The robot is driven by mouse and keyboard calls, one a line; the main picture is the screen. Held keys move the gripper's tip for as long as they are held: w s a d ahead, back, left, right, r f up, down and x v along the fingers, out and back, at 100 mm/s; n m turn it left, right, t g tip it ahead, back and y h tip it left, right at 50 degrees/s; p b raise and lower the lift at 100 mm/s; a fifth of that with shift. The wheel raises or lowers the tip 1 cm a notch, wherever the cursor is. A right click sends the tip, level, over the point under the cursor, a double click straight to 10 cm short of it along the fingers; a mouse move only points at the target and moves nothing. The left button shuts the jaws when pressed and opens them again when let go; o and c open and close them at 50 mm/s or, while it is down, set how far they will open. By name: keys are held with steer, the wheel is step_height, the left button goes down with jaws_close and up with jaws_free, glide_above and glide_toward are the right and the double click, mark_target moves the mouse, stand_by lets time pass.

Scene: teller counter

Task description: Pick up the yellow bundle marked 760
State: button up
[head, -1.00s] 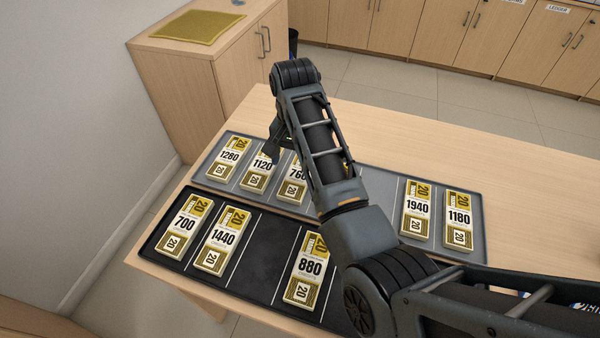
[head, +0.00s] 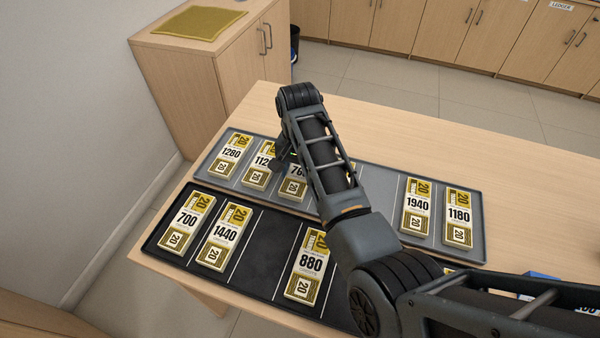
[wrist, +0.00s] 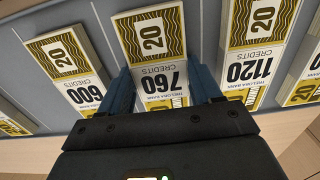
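The yellow bundle marked 760 (head: 293,187) lies flat in the grey tray (head: 384,214), partly hidden by my arm in the head view. In the wrist view the 760 bundle (wrist: 153,45) runs up the middle, its near end hidden behind the gripper body. My gripper (wrist: 165,85) is open, with one blue finger on each side of this bundle. Whether the fingers touch its sides I cannot tell. In the head view my gripper (head: 283,155) is mostly hidden behind its own wrist, at the far end of the bundle.
Close neighbours are the 1120 bundle (wrist: 258,45) and the 600 bundle (wrist: 68,60). The grey tray also holds bundles 1280 (head: 231,155), 1940 (head: 416,208) and 1180 (head: 459,217). A black tray (head: 268,255) in front holds 700, 1440 and 880. The wooden counter behind is clear.

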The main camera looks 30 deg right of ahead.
steer(key=c, duration=0.6)
steer(key=shift+o, duration=0.2)
